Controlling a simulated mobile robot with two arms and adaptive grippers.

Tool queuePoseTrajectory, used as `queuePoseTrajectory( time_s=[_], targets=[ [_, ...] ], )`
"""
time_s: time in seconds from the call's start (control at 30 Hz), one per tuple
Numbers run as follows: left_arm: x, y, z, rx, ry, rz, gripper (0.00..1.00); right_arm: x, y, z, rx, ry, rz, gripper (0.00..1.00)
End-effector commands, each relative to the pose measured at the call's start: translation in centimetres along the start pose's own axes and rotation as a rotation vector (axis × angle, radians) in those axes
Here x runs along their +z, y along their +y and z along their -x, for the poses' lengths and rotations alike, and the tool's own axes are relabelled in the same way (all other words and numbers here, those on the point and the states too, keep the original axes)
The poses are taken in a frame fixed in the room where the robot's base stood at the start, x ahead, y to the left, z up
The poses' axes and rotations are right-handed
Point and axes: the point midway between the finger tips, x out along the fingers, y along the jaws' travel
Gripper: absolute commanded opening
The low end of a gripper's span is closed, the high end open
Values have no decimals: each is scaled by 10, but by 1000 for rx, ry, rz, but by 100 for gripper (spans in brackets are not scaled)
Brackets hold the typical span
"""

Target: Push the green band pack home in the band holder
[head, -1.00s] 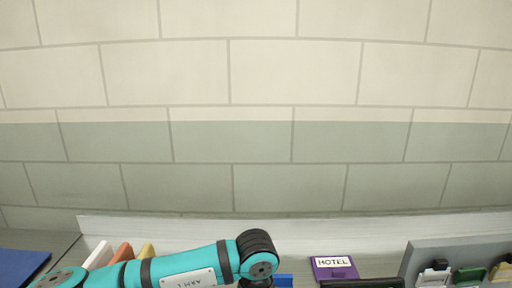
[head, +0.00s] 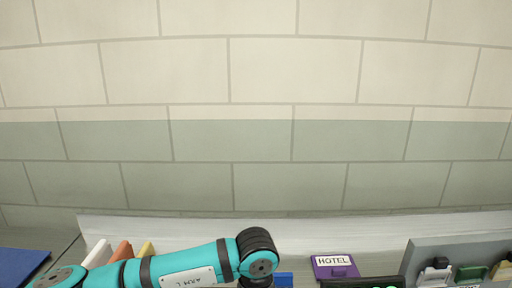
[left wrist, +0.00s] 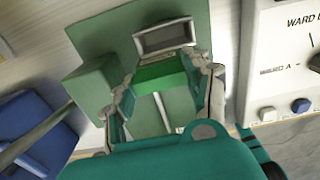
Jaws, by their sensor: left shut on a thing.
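In the left wrist view, my left gripper (left wrist: 162,92) is shut on a bright green block, which I take to be the green band pack (left wrist: 160,77). Its fingers lie on either side of the pack. Behind and around it is a dull green fixture, which looks like the band holder (left wrist: 112,38), with a grey-framed opening (left wrist: 166,37) above the pack. I cannot tell how deep the pack sits. In the head view only my teal left arm shows; its gripper is below the picture. My right gripper is in neither view.
A white panel labelled WARD (left wrist: 285,60) with knobs stands close right of my left gripper. A blue item (left wrist: 35,130) lies at left. In the head view, a purple HOTEL box (head: 332,272) and a grey rack (head: 420,255) stand at right, before the tiled wall.

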Motion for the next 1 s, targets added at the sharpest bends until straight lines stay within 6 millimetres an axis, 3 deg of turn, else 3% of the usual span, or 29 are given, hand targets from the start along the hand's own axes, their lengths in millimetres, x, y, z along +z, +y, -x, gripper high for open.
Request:
queuePoseTrajectory(
  time_s=[0.8, 1.0],
  targets=[
    [0, 0, 51, -1, 0, -1, 8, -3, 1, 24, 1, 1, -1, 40],
    [0, 0, 54, 0, 0, -1, 8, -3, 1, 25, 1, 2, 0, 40]
  ],
)
